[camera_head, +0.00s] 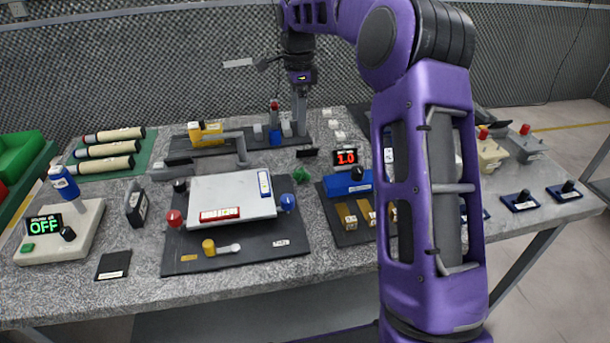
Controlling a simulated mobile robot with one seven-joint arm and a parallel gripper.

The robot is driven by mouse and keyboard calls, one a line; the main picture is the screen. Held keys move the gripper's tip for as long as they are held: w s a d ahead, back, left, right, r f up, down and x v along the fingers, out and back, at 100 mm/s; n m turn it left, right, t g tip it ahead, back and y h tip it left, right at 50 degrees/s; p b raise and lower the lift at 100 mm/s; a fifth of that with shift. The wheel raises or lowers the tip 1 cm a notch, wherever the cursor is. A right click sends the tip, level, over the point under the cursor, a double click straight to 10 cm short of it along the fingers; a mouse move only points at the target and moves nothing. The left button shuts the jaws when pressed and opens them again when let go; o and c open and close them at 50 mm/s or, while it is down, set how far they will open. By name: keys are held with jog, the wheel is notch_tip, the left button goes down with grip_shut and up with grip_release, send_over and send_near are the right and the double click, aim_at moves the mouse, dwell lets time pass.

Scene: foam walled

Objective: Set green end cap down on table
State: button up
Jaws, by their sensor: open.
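The white plate (235,193) on its black board (185,258) lies in front. Small white and blue pieces stand close to the gripper on the back board (180,145). A red "1.0" display (346,157) stands right of the green piece. My arm hides much of the right side.

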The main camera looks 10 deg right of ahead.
aim_at(299, 171)
notch_tip(299, 171, down, 17)
jog(key=shift+a+f+b, duration=0.1)
jog(key=shift+b, duration=0.85)
grip_shut()
